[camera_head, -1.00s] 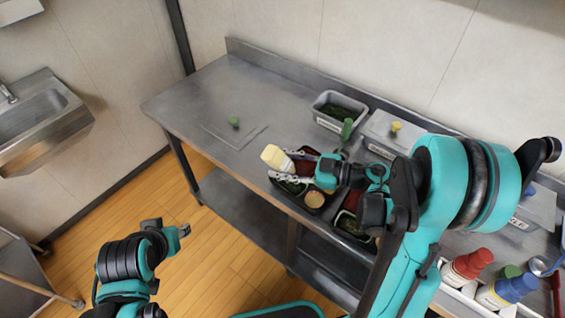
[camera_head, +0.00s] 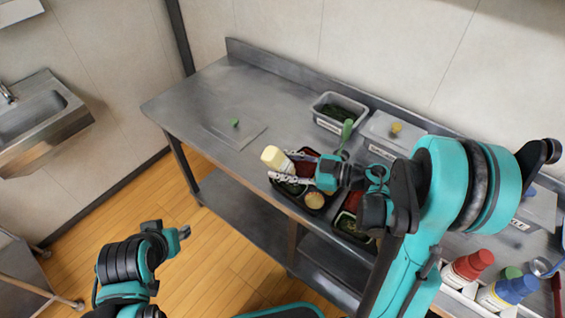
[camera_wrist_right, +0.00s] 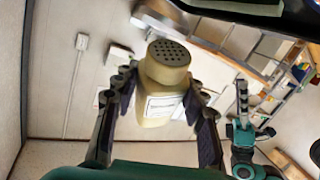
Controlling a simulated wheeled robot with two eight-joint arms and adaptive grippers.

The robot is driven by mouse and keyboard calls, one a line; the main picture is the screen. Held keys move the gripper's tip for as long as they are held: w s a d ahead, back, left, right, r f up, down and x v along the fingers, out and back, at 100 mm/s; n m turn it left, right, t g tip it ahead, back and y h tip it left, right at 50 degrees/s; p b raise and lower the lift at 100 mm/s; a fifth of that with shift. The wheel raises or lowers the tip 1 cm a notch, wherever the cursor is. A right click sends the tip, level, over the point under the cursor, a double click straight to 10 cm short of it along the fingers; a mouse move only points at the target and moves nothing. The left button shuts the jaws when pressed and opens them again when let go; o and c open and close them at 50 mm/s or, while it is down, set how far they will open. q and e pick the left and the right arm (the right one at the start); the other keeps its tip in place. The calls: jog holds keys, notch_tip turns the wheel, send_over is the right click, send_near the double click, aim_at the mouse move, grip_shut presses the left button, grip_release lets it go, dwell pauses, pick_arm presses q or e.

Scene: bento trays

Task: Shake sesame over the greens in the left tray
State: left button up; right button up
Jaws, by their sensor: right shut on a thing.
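My right gripper (camera_head: 285,167) is shut on a cream sesame shaker (camera_head: 275,157). The right wrist view also shows the shaker (camera_wrist_right: 165,85) between both fingers, with its perforated cap visible. In the head view the shaker is tilted above the back-left part of the left tray (camera_head: 318,211). Greens (camera_head: 292,188) show in that tray, partly hidden by the gripper, beside a red filling and a round tan item. I cannot see any sesame falling. My left gripper (camera_head: 184,232) is low at the left, away from the table; its jaw opening is unclear.
A second tray (camera_head: 345,235) lies to the right, partly hidden by my arm. A grey bin of greens (camera_head: 325,123) and a lidded bin (camera_head: 378,130) stand behind. Red-capped (camera_head: 468,264) and blue-capped (camera_head: 508,291) bottles are front right. The table's left part is mostly clear.

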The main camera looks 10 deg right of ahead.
aim_at(285, 157)
jog(key=shift+r+p, duration=1.55)
jog(key=shift+r, duration=0.35)
jog(key=shift+f, duration=0.1)
notch_tip(285, 157, down, 3)
jog(key=b, duration=0.3)
jog(key=shift+f, duration=0.4)
jog(key=shift+r+p, duration=1.45)
jog(key=shift+r, duration=0.5)
notch_tip(285, 157, up, 7)
jog(key=p, duration=0.5)
jog(key=shift+p, duration=0.3)
